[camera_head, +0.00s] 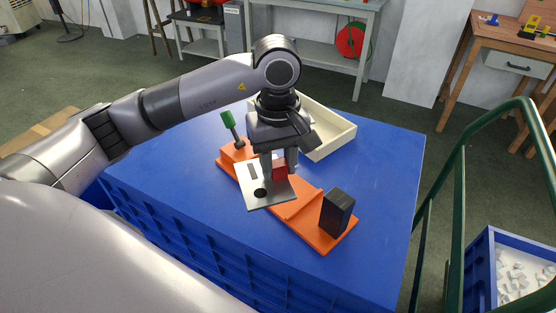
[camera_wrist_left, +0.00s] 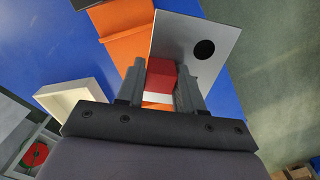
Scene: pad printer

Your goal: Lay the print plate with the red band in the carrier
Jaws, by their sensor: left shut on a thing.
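My left gripper (camera_head: 278,168) is shut on the red block of a flat silver print plate (camera_head: 278,195) with a round dark spot. In the left wrist view the red block (camera_wrist_left: 162,74), with a white strip below it, sits between the two fingers (camera_wrist_left: 160,82), and the plate (camera_wrist_left: 178,38) spreads beyond them. The plate appears above the long orange carrier (camera_head: 310,217); whether they touch is unclear. The plate and gripper hide the carrier's middle. A dark block (camera_head: 337,212) stands at its near right end, and a green-handled lever (camera_head: 229,121) at its far left end. My right gripper is out of view.
The carrier stands on a blue table (camera_head: 385,165). A cream tray (camera_head: 335,145) lies behind my gripper. The table is clear right of the carrier. A green rail (camera_head: 455,170) and a blue crate of white pieces (camera_head: 482,262) stand at the right.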

